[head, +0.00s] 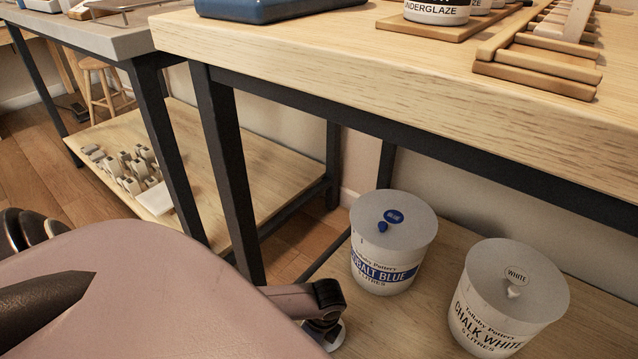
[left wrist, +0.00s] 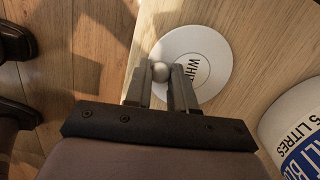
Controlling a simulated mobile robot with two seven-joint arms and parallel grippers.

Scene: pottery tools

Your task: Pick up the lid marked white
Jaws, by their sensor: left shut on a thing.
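A round white lid lettered "WHI", the rest hidden, shows in the left wrist view (left wrist: 214,58). My left gripper (left wrist: 162,78) is shut on its round knob. In the head view the left gripper (head: 326,316) comes in low from the left, and only a small part of the lid (head: 337,341) shows beneath it. The lid is over the lower wooden shelf; I cannot tell whether it touches. A "CHALK WHITE" tub (head: 496,325) stands to the right, its top labelled "WHITE". My right gripper is not in view.
A "COBALT BLUE" tub (head: 384,277) stands between the lid and the chalk white tub. The wooden tabletop (head: 400,80) hangs over this lower shelf, and a dark table leg (head: 230,180) stands left of the tubs. Small blocks (head: 128,170) lie on another low shelf.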

